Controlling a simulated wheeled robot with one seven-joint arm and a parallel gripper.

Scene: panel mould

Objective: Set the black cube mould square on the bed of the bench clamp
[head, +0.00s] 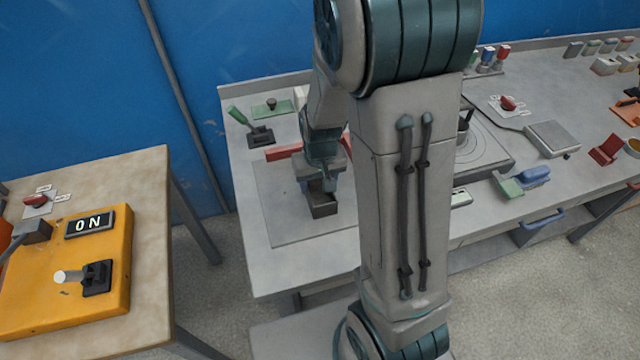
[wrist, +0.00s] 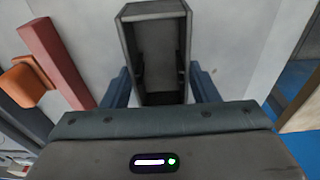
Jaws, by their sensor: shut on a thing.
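The black cube mould (head: 322,208) is an open dark box under my gripper, over the grey plate on the bench. In the wrist view the mould (wrist: 155,20) shows its open top and hollow inside, between my two fingers. My gripper (head: 320,186) is shut on it; the fingers (wrist: 160,87) touch or nearly touch its two side walls. I cannot tell whether its underside touches the plate. A red bar (head: 284,152), perhaps part of the bench clamp, stands behind the mould; it also shows in the wrist view (wrist: 55,60) at left, apart from the mould. My arm hides part of this area.
The grey plate (head: 280,222) is clear around the mould. An orange block (wrist: 25,82) sits against the red bar. A green-handled lever (head: 258,134) stands at the back left. A scale-like plate (head: 552,138) and small items lie to the right. A separate table holds a yellow box (head: 60,290).

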